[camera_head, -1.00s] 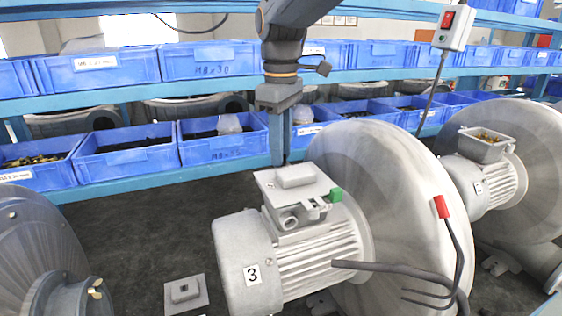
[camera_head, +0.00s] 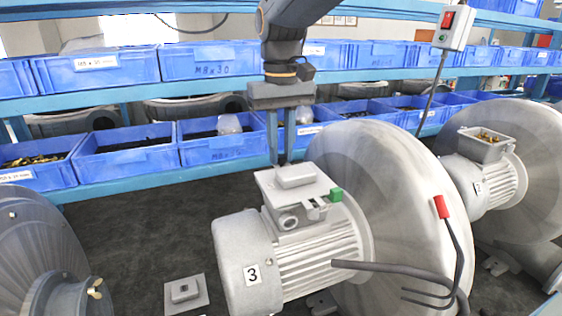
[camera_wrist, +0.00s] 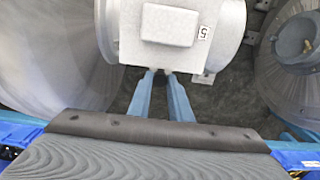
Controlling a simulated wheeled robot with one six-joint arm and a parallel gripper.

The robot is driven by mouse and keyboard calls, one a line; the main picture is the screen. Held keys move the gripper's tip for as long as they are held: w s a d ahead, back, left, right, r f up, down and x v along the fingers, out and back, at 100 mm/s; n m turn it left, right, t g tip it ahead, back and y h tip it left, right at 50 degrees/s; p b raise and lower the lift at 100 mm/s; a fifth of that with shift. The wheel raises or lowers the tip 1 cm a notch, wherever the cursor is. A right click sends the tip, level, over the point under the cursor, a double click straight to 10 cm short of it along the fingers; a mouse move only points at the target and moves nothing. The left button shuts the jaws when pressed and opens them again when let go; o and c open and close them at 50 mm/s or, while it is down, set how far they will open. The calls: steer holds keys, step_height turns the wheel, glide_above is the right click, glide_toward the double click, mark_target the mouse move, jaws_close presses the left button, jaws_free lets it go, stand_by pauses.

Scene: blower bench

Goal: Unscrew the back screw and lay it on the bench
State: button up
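The motor (camera_head: 300,268) labelled 3 stands in front of a large blower housing. A grey terminal box with a lid (camera_head: 296,177) sits on top of it, and the lid also shows in the wrist view (camera_wrist: 168,25). My gripper (camera_head: 281,162) points down at the lid's far edge. Its two fingers stand close together with a narrow gap; in the wrist view the fingertips (camera_wrist: 161,73) are by that same edge. A small brownish bit is between the tips. The back screw is not clearly visible, and I cannot tell whether the fingers hold it.
Dark bench (camera_head: 140,235) is free left of the motor. A small grey plate (camera_head: 186,296) lies at the front. Another blower (camera_head: 35,265) is at left, and motor 2 (camera_head: 492,185) at right. Blue bins (camera_head: 125,160) line the back. A black cable (camera_head: 400,272) crosses the housing.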

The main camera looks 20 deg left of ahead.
mark_target(281, 156)
jaws_close()
steer(key=n, duration=0.3)
steer(key=shift+n, duration=0.3)
steer(key=shift+r, duration=0.8)
steer(key=shift+r, duration=1.8)
